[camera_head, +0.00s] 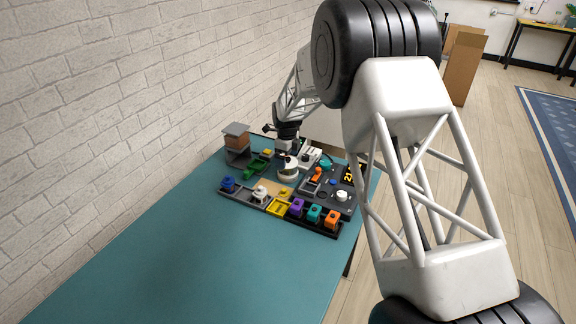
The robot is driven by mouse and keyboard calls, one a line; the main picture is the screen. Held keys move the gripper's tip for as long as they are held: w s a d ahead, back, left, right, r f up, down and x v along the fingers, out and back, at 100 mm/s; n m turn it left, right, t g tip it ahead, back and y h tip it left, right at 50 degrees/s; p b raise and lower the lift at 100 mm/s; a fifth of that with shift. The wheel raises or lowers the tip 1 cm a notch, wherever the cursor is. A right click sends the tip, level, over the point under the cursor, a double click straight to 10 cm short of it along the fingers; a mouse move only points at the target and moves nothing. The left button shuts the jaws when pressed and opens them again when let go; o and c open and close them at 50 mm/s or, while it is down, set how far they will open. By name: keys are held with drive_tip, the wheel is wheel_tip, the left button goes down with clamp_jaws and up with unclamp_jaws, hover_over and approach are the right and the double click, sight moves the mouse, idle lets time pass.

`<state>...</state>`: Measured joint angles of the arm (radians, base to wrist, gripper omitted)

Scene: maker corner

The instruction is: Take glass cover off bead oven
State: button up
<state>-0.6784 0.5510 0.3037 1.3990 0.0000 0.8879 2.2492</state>
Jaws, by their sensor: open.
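My gripper (284,148) hangs at the end of my arm above the far part of the teal table; its jaws are open but small in this view. Just below it is a white rounded piece (288,170), beside a white boxy part (308,158); I cannot tell whether they touch my gripper. A dark grey unit (318,197) to the right has lit yellow digits, an orange handle-like part (316,174) and a white knob (342,196). I cannot tell for certain which item is the bead oven. No glass cover can be clearly made out.
A dark rack (243,196) holds blue, white, yellow, purple, teal and orange pieces along the near side. A grey stand with a brown block (237,141) and a green piece (258,164) sit to the left. The near teal table (190,255) is clear. A brick wall borders the left.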

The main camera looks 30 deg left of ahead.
sight(287, 165)
drive_tip(key=shift+f, duration=2.25)
drive_tip(key=c, duration=0.8)
drive_tip(key=shift+r, duration=0.1)
drive_tip(key=shift+r, duration=4.95)
